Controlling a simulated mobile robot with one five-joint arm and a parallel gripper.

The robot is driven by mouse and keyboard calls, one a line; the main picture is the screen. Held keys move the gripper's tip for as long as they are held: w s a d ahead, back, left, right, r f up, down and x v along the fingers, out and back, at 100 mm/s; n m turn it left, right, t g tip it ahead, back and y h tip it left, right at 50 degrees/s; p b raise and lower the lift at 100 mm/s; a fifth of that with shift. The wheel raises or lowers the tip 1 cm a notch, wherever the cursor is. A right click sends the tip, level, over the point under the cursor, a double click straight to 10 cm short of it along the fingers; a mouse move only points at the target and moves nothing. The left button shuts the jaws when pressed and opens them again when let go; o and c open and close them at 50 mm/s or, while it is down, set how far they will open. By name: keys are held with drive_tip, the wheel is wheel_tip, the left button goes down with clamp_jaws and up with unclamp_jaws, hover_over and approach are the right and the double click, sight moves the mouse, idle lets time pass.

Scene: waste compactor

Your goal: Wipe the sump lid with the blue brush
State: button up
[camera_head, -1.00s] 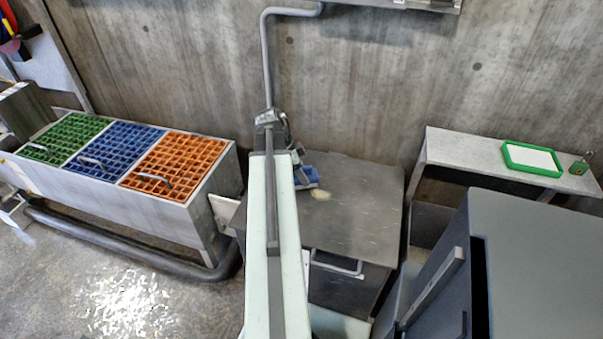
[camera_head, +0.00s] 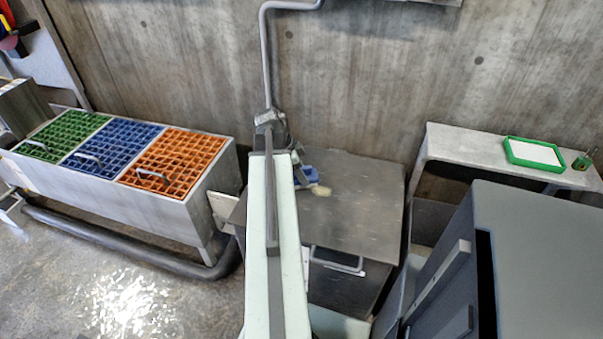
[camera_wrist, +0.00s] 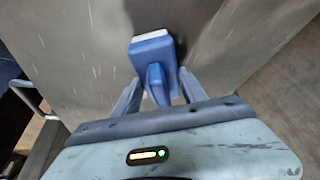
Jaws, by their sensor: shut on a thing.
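The sump lid seems to be the flat grey top (camera_head: 358,205) of the metal box behind my arm in the head view; its surface also fills much of the wrist view (camera_wrist: 75,50). My gripper (camera_wrist: 158,92) is shut on the blue brush (camera_wrist: 153,55), holding it by its handle. The brush's pale bristle edge shows at its far end in the wrist view. In the head view the brush (camera_head: 310,180) is partly hidden by my arm, with its tan bristles at the lid's left part. I cannot tell whether the bristles touch the lid.
A trough with green, blue and orange grates (camera_head: 172,160) stands at the left. A grey shelf (camera_head: 465,145) at the right holds a green-rimmed tray (camera_head: 507,155) and a small green object (camera_head: 582,162). A grey cabinet (camera_head: 545,240) stands front right.

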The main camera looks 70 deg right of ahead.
sight(314, 169)
drive_tip(key=shift+s+d, duration=0.15)
drive_tip(key=shift+s, duration=2.5)
drive_tip(key=shift+s+d, duration=0.15)
drive_tip(key=shift+s, duration=2.45)
drive_tip(key=shift+w+d+f, duration=0.1)
drive_tip(key=shift+d, duration=0.9)
drive_tip(key=shift+w+a, duration=0.2)
drive_tip(key=shift+w, duration=3.25)
drive_tip(key=shift+w+a, duration=0.15)
drive_tip(key=shift+w, duration=1.65)
drive_tip(key=shift+d, duration=1)
drive_tip(key=shift+s, duration=1.35)
drive_tip(key=shift+s+d, duration=0.1)
drive_tip(key=shift+s, duration=1.7)
drive_tip(key=shift+s+d, duration=0.15)
drive_tip(key=shift+s, duration=1.9)
